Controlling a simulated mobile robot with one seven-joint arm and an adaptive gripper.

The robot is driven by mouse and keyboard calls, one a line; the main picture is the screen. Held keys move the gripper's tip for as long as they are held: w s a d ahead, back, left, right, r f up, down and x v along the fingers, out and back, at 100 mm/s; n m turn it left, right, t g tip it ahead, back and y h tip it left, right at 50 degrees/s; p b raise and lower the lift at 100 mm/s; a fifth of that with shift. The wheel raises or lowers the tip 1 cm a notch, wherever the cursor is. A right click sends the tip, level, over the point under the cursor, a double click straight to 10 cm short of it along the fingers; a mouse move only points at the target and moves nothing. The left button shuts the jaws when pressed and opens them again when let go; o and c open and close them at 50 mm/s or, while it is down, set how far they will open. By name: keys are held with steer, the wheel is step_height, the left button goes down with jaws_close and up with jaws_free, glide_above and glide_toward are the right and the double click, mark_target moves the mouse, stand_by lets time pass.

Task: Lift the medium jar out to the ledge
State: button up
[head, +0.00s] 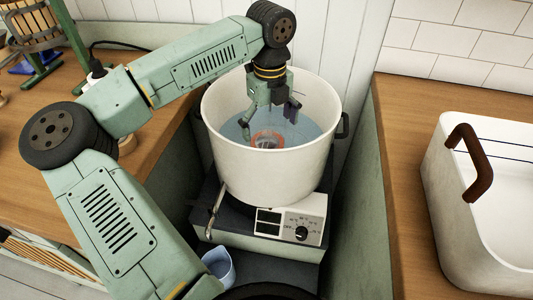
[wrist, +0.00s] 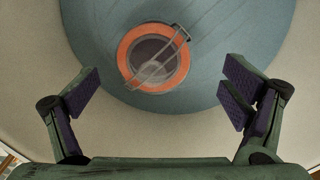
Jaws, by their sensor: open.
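A jar (head: 266,140) with an orange ring and wire clip stands in the water of a big white pot (head: 250,172). From above in the wrist view, the jar (wrist: 152,57) shows its glassy lid and orange seal. My gripper (head: 268,118) points down inside the pot, above the jar. In the wrist view my gripper (wrist: 158,95) has its fingers wide apart with nothing between them, and the jar appears beyond the fingertips. No other jar shows in the pot. The jar's lower body is hidden.
The pot stands on a heater with a dial (head: 301,233). A wooden counter (head: 400,200) is on the right with a white basin (head: 455,215). Another wooden counter (head: 165,165) is on the left. The pot rim surrounds my gripper. A blue cup (head: 219,265) is low in front.

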steer(key=shift+s+a+f+p, duration=0.15)
steer(key=shift+f+p, duration=0.4)
steer(key=shift+f, duration=0.8)
steer(key=shift+s+a+f+p, duration=0.15)
steer(key=shift+f+p, duration=0.35)
steer(key=shift+f, duration=0.85)
steer(key=shift+d, duration=0.1)
steer(key=shift+c, duration=0.4)
steer(key=c, duration=1.9)
steer(key=shift+c, duration=0.2)
steer(key=shift+r, duration=0.2)
steer(key=shift+r+b, duration=1.1)
steer(key=shift+r, duration=3.5)
step_height(320, 180, up, 14)
steer(key=p, duration=0.7)
steer(key=shift+r+p, duration=0.15)
steer(key=shift+p, duration=0.25)
